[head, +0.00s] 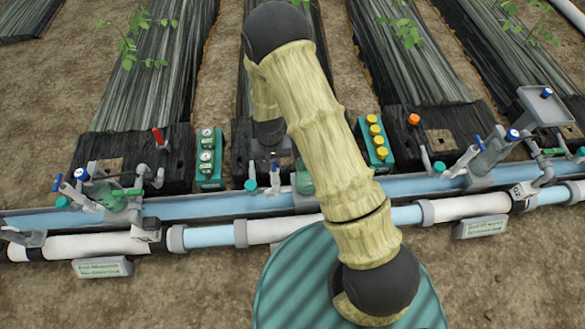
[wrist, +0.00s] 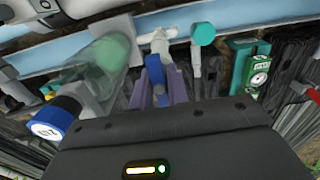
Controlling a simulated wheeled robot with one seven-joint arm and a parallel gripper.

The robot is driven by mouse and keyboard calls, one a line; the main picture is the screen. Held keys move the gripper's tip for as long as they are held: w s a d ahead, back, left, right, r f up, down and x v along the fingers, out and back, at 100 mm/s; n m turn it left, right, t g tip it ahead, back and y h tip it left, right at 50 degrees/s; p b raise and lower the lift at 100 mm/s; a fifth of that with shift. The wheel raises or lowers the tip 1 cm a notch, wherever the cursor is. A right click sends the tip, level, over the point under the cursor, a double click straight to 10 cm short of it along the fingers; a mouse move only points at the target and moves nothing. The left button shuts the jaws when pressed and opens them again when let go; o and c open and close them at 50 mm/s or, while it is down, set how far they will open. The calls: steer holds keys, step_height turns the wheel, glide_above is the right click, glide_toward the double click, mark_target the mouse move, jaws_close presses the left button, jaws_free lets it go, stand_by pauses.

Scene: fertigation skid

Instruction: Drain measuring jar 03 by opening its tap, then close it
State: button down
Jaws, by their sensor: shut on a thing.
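In the wrist view, my gripper (wrist: 160,84) has its two purple fingers shut on the blue tap handle (wrist: 154,70). The handle joins a white tap body (wrist: 160,42) just beyond the fingertips. A clear, tilted measuring jar (wrist: 112,72) with a green end lies just left of the fingers. At its near end is a blue cap (wrist: 58,122) with a white label too small to read. In the head view, my arm hides most of this jar; only a green end (head: 305,183) and the white tap fitting (head: 275,180) show beside it.
A green gauge panel (head: 208,160) stands left of the arm and a green panel with yellow knobs (head: 375,140) right of it. Other jars and taps stand at the left (head: 105,190) and right (head: 487,155). A blue and white pipe (head: 205,237) runs along the front.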

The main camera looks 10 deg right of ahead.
steer(key=n+p, duration=0.1)
steer(key=n, duration=0.1)
steer(key=n+p, duration=0.1)
steer(key=n, duration=0.1)
steer(key=shift+r+n, duration=0.2)
steer(key=shift+n, duration=0.2)
steer(key=n+p, duration=0.2)
steer(key=n, duration=0.3)
steer(key=shift+s, duration=0.1)
steer(key=n+p, duration=0.3)
steer(key=n, duration=0.3)
steer(key=shift+n, duration=0.4)
steer(key=n+p, duration=0.1)
steer(key=n, duration=0.1)
steer(key=shift+f+n, duration=0.2)
steer(key=shift+n, duration=0.2)
steer(key=shift+w+r, duration=0.1)
steer(key=shift+w, duration=0.25)
stand_by(4.6)
